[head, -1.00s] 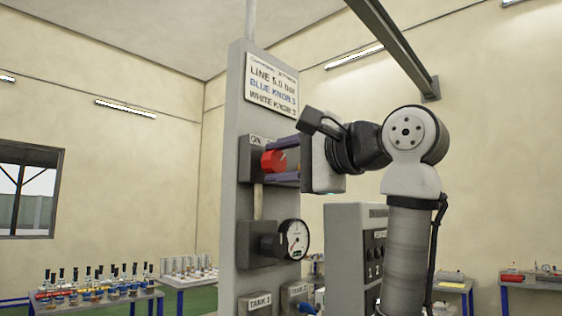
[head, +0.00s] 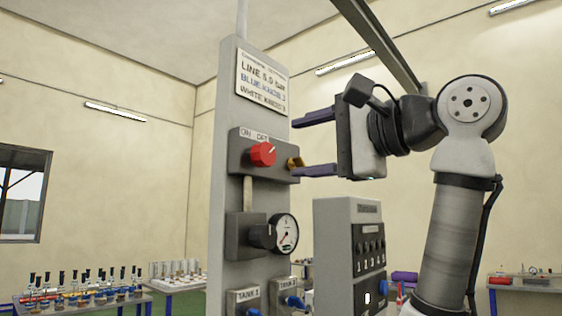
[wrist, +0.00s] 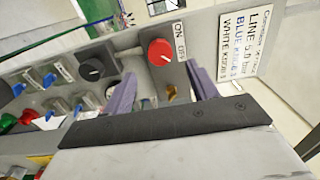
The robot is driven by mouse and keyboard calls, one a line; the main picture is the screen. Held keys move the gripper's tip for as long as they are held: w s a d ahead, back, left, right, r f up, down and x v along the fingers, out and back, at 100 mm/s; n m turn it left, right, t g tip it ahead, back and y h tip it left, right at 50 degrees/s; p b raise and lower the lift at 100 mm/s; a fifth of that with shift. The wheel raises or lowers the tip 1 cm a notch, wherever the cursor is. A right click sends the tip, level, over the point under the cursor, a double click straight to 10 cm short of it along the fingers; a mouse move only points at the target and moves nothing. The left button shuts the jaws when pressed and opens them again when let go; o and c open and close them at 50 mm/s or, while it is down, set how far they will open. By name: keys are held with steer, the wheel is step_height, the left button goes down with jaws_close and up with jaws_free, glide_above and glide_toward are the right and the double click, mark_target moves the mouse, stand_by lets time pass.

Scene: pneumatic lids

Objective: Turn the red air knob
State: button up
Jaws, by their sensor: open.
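The red air knob (head: 263,154) sits on a grey box (head: 238,160) on the tall grey panel, below the ON and OFF labels. A pale mark on the knob points up and right, towards the OFF side. My gripper (head: 299,144) is open and empty, to the right of the knob and apart from it. In the wrist view the knob (wrist: 160,52) shows beyond and between the two purple fingers (wrist: 158,80), with nothing between their tips.
A pressure gauge (head: 286,233) is below the knob, and blue tank knobs (head: 253,310) are lower still. A brass fitting (head: 295,163) sticks out at the box's right side. A grey switch cabinet (head: 336,250) stands below my gripper. A sign (head: 262,83) hangs above.

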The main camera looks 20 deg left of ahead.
steer(key=b+v, duration=0.1)
steer(key=v, duration=0.5)
steer(key=shift+d, duration=0.2)
stand_by(0.4)
